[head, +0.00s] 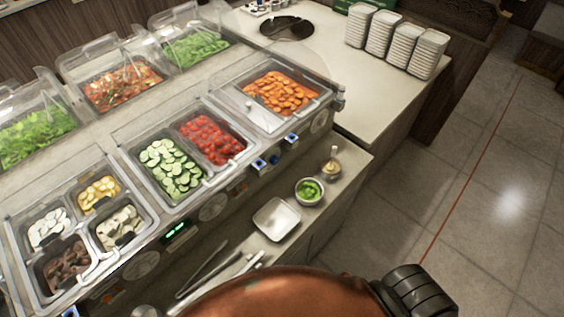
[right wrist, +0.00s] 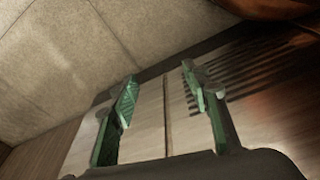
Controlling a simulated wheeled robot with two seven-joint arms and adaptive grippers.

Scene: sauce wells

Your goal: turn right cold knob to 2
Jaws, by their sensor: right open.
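My right gripper (right wrist: 160,88) shows only in the right wrist view. Its green-padded fingers are apart with nothing between them. No knob shows in that view. My left gripper is not in view.
A white dish (head: 276,218), a bowl of green food (head: 309,191) and tongs (head: 205,268) lie on the ledge below the panel. Round dials (head: 319,121) and a green display (head: 175,232) are on the panel. Open tiled floor (head: 500,200) lies to the right.

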